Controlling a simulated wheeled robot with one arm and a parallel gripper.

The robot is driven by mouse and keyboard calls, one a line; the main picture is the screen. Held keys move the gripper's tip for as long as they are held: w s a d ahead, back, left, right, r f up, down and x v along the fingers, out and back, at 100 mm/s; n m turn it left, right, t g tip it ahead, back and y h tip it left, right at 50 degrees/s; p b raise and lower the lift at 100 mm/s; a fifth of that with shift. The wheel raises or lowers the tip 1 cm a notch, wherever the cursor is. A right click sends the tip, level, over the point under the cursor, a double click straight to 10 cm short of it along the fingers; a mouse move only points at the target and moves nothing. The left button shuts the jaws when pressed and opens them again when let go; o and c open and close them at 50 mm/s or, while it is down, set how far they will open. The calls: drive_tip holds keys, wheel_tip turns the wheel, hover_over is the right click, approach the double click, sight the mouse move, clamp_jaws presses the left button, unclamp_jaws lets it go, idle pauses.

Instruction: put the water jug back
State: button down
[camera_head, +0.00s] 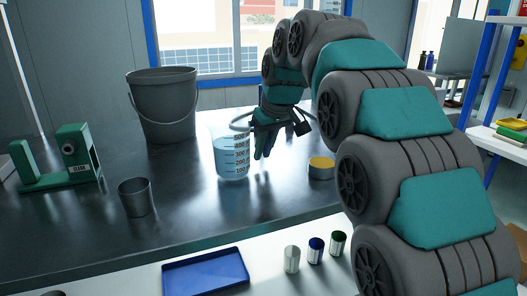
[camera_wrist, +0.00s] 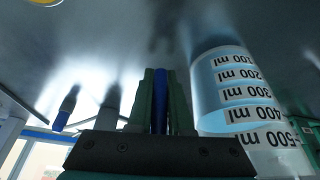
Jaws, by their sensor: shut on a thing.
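The water jug (camera_head: 232,158) is a clear, upright beaker with blue liquid and black volume marks, on or just over the dark bench top (camera_head: 190,215). In the wrist view the jug (camera_wrist: 235,95) appears large and upside down, right of the fingers. My gripper (camera_head: 263,150) is beside the jug's right side in the head view. In the wrist view its green fingers (camera_wrist: 160,100) are close together with a narrow blue strip between them. The strip looks like the jug's handle, though its join to the jug is hidden.
A grey bucket (camera_head: 163,108) stands behind to the left, with a metal cup (camera_head: 136,199) and a green device (camera_head: 62,160) nearer. A yellow-topped jar (camera_head: 321,168) is right of the gripper. A blue tray (camera_head: 205,273) and small jars (camera_head: 315,251) lie in front.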

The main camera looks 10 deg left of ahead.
drive_tip(key=shift+f, duration=0.3)
drive_tip(key=shift+f, duration=0.2)
drive_tip(key=c, duration=0.8)
unclamp_jaws()
drive_tip(key=shift+c, duration=0.2)
drive_tip(key=v, duration=1.2)
drive_tip(key=shift+r, duration=0.2)
